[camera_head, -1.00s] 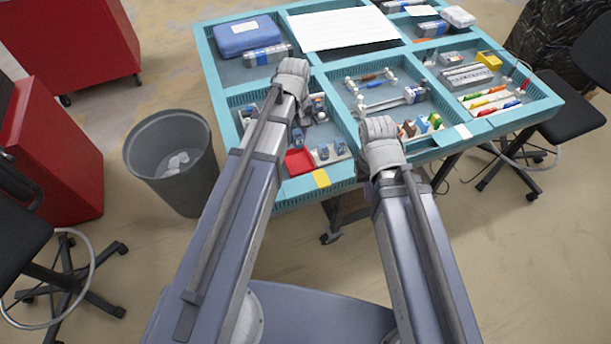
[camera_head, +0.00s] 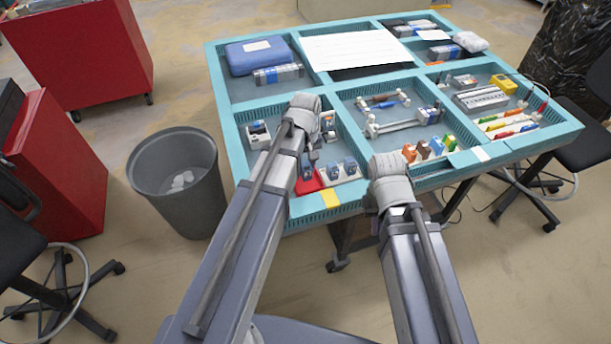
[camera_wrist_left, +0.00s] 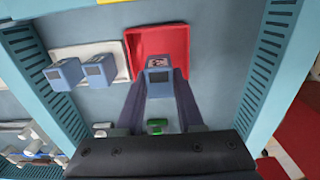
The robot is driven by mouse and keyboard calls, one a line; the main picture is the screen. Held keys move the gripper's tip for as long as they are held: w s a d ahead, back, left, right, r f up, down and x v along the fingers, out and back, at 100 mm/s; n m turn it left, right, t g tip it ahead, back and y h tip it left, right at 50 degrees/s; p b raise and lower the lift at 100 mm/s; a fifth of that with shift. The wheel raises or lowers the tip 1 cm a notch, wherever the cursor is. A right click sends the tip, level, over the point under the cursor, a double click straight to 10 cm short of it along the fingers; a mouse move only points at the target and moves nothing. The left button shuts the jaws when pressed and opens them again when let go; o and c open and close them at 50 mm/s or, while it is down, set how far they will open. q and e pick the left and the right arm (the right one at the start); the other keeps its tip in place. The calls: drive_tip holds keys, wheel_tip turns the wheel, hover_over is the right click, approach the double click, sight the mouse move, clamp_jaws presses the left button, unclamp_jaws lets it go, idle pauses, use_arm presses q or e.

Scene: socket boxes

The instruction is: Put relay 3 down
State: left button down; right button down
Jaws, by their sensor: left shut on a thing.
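My left gripper (camera_wrist_left: 160,82) is shut on a small blue-grey relay (camera_wrist_left: 158,77) with a dark window on its top. The relay is at the red tray (camera_wrist_left: 181,41), over its near part in the left wrist view; I cannot tell whether it touches the tray floor. In the head view the red tray (camera_head: 309,186) is partly hidden by my left arm. Two similar relays (camera_wrist_left: 64,74) (camera_wrist_left: 99,70) stand at the white strip (camera_wrist_left: 118,56) beside the tray. My right gripper's jaws are hidden by its own wrist at the table's front edge.
The teal table rim (camera_head: 399,183) and dividers bound the compartments. Coloured blocks (camera_head: 436,147) stand right of the left gripper's compartment. A green piece (camera_wrist_left: 157,126) lies near my left fingers. A grey bin (camera_head: 180,190) stands on the floor at the left.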

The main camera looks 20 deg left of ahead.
sight(306, 173)
use_arm(q)
drive_tip(key=shift+f+b, duration=1.35)
drive_tip(key=shift+f, duration=0.3)
drive_tip(key=shift+f, duration=0.2)
drive_tip(key=c, duration=0.8)
unclamp_jaws()
drive_tip(key=shift+r, duration=0.15)
wheel_tip(306, 173, up, 12)
drive_tip(key=p, duration=1.2)
drive_tip(key=shift+r, duration=0.15)
drive_tip(key=s+d+m, duration=0.3)
drive_tip(key=s, duration=0.2)
drive_tip(key=s+d+m, duration=0.4)
drive_tip(key=s+d+m+y, duration=0.1)
drive_tip(key=s+d+m, duration=0.2)
drive_tip(key=s, duration=0.2)
drive_tip(key=shift+s+d+m, duration=0.3)
drive_tip(key=shift+s+d, duration=0.05)
